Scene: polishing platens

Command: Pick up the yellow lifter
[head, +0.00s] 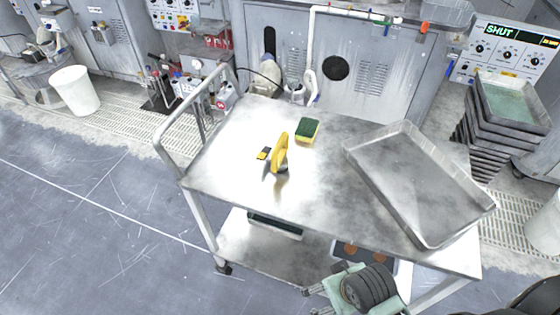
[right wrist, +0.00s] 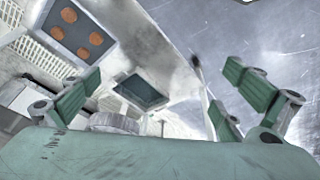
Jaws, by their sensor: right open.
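The yellow lifter (head: 281,152) stands on the metal cart top (head: 235,150), left of its middle, with its yellow handle upright. A small black and yellow part (head: 264,153) shows just left of it; I cannot tell if it belongs to the lifter. My right gripper (head: 324,281) is low in the head view, at the cart's near side, well apart from the lifter. In the right wrist view its green fingers (right wrist: 165,80) are spread wide with nothing between them. The lifter does not show in that view. My left gripper is not in view.
A yellow and green sponge (head: 307,131) lies behind the lifter. A large empty metal tray (head: 418,185) covers the cart's right part. The cart's handle rail (head: 190,115) rises at left.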

